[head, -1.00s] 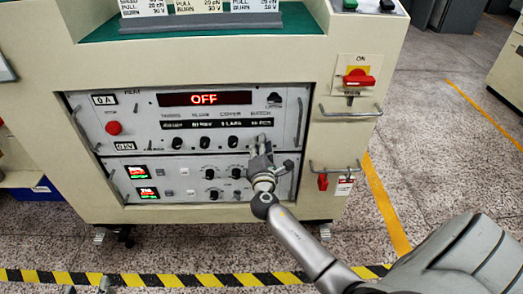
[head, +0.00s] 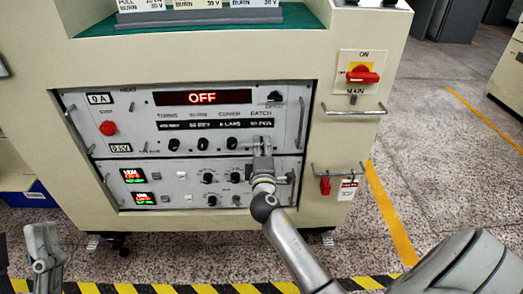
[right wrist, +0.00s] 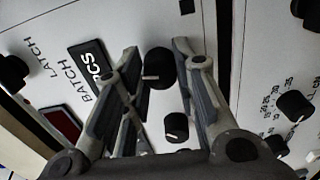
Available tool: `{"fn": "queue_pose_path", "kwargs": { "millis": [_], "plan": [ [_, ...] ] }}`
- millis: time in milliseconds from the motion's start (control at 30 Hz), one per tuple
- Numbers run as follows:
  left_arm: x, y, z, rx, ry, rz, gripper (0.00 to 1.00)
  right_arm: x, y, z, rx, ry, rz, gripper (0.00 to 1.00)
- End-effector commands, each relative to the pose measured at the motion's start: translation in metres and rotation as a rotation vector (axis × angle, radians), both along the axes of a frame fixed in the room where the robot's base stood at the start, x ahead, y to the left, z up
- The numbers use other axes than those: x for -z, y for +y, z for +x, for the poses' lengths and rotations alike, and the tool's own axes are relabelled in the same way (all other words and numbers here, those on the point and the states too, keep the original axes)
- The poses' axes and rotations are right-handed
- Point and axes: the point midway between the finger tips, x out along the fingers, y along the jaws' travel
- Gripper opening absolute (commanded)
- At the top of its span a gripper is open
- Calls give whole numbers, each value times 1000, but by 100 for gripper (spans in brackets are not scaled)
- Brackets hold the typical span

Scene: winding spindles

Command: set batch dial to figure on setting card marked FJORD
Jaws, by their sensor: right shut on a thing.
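The batch dial (right wrist: 158,65) is a round black knob with a pale pointer mark, below the BATCH label and PCS window on the grey panel. My right gripper (head: 262,148) is shut on it; the fingers flank the knob in the right wrist view (right wrist: 157,55). In the head view the gripper hides the dial. The batch window (head: 260,125) seems to read 10 PCS. The setting cards (head: 202,9) stand on the green top, cut off by the upper edge; no name such as FJORD shows. My left gripper (head: 45,258) is at the lower left, its jaws unclear.
Similar black knobs (head: 232,143) stand left of the batch dial. A red OFF display (head: 202,97) is above. A red stop button (head: 108,128), metal handles and a red main switch (head: 363,74) are nearby. Striped tape (head: 180,288) marks the floor.

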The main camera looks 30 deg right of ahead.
Motion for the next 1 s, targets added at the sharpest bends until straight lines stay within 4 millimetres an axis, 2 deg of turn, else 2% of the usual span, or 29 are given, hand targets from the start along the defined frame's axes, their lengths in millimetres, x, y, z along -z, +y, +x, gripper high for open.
{"fn": "queue_pose_path", "kwargs": {
  "millis": [200, 600, 633, 700, 800, 1000],
  "plan": [
    [-7, 1, -7, 3, -53, -16, 49, 1, -1, 0, 2, -13, 26, 3],
    [-8, 1, -8, 3, -59, -18, 49, 1, -1, -1, 3, -15, 28, 3],
    [-8, 1, -8, 3, -59, -18, 49, 1, -1, -1, 3, -15, 28, 30],
    [-8, 1, -8, 4, -60, -17, 49, 1, -1, -1, 3, -15, 28, 39],
    [-8, 1, -8, 3, -59, -18, 49, 1, -1, 0, 2, -15, 28, 49],
    [-8, 1, -8, 2, -60, -17, 49, 0, 0, 0, 1, -16, 28, 49]
  ]
}}
